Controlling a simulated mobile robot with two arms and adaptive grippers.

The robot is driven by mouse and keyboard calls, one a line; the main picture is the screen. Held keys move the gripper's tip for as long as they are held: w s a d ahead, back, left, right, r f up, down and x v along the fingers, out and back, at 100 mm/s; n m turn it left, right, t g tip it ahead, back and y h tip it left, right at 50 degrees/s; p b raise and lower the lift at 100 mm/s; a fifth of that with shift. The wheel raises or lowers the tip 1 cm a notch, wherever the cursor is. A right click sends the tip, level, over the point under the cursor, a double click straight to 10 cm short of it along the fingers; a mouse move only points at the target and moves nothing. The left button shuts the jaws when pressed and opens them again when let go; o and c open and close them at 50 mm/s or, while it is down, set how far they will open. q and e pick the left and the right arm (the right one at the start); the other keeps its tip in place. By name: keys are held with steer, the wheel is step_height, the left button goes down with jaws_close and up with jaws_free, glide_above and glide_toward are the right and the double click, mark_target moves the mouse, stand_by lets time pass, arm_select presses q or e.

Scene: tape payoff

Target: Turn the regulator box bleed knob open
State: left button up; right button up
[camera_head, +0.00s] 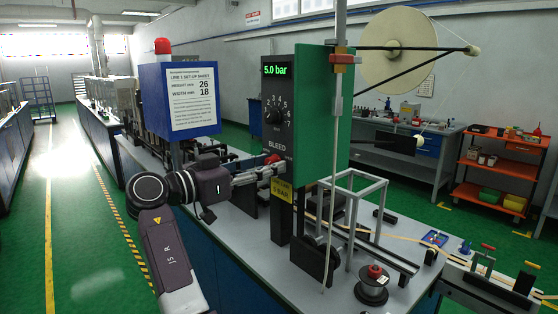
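Under the word BLEED, a small red part (272,159), seemingly the bleed knob, shows just above my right gripper's fingertips. My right gripper (268,172) reaches in from the left, its tips at the panel's lower part. The fingers cover much of that spot; whether they touch or grip the knob is unclear. My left gripper is out of view.
A yellow tag (282,190) hangs below the fingertips. A blue box with a setup sheet (194,98) and red lamp stands left of the panel. Bare bench top (255,228) lies in front.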

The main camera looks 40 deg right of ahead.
steer(key=shift+a+r, duration=0.15)
steer(key=shift+a, duration=0.35)
steer(key=shift+c, duration=0.2)
steer(key=shift+a, duration=0.1)
steer(key=shift+c, duration=5.1)
jaws_close()
steer(key=n, duration=0.4)
steer(key=shift+r+n+p, duration=0.15)
steer(key=shift+n+p, duration=0.25)
steer(key=n+p, duration=0.1)
steer(key=n, duration=0.3)
steer(key=shift+w+p, duration=0.1)
steer(key=shift+p, duration=0.3)
steer(key=n+p, duration=0.3)
steer(key=n, duration=0.2)
steer(key=shift+r+n, duration=0.1)
steer(key=shift+n, duration=0.3)
arm_select(q)
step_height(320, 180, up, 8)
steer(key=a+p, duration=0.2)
steer(key=p, duration=0.1)
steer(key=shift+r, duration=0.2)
arm_select(e)
steer(key=shift+w+n, duration=0.1)
steer(key=shift+n, duration=1.6)
steer(key=shift+f, duration=0.2)
